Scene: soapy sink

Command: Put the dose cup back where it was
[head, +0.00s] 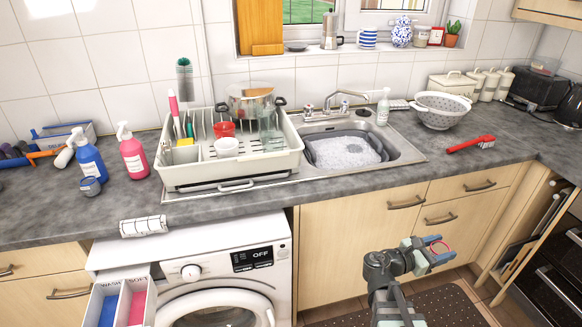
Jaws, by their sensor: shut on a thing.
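My gripper (436,249) is at the lower right, in the air in front of the cupboards and below the counter's front edge. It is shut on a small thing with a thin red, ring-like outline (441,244). This is probably the dose cup, but it is small and partly hidden by the fingers. Whether it is upright or holds anything cannot be told. A blue bottle (90,160) and a pink bottle (132,155) stand at the counter's left. The washing machine's drawer (118,302) is open, with blue and pink in its compartments.
A dish rack (228,170) with a pot, bowls and brushes stands left of the sink, which holds a grey tub (346,150) of suds. The counter's front right (400,170) is clear.

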